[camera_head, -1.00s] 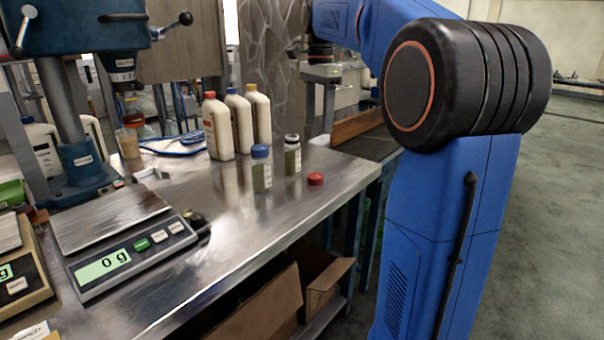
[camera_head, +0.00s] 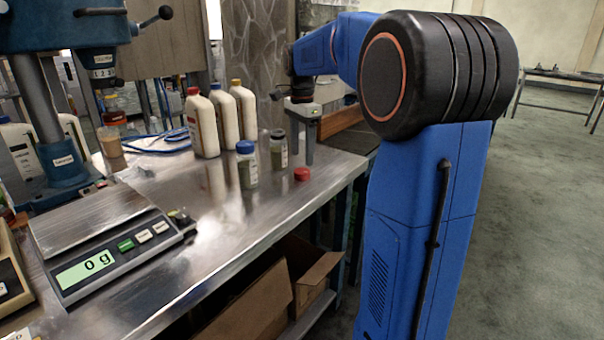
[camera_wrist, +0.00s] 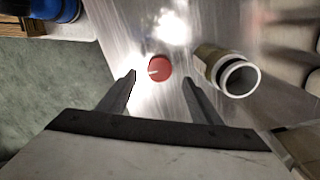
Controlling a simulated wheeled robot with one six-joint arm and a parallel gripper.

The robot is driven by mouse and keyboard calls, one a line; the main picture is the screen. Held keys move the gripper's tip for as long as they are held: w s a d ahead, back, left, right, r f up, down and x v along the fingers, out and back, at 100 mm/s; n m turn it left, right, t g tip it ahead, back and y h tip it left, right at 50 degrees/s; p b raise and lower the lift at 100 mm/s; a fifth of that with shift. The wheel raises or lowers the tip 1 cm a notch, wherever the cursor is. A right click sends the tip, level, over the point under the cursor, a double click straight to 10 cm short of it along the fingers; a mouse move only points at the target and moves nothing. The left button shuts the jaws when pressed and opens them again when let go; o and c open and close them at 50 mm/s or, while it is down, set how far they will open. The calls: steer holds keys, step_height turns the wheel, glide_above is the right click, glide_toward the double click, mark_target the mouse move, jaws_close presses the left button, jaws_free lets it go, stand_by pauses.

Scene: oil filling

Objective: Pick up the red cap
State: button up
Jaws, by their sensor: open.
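The red cap (camera_head: 302,174) lies on the metal table near its right edge. In the wrist view the red cap (camera_wrist: 159,68) is just beyond the fingertips, roughly centred between them. My gripper (camera_wrist: 160,75) is open and empty, pointing down toward the table. In the head view my gripper (camera_head: 296,148) is above and behind the cap, close to an open jar (camera_head: 279,150). The jar's open mouth (camera_wrist: 240,78) shows right of my right finger in the wrist view. A blue-capped jar (camera_head: 247,165) stands left of the open one.
Several tall white bottles (camera_head: 202,125) stand behind the jars. A scale (camera_head: 105,245) reading 0 g and a drill press (camera_head: 62,160) are at the left. The metal table (camera_head: 235,215) is clear in front of the cap. Cardboard boxes (camera_head: 240,305) sit below.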

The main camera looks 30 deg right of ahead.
mark_target(302, 171)
steer(key=shift+s+f, duration=0.1)
steer(key=shift+f, duration=2.6)
steer(key=c, duration=1.1)
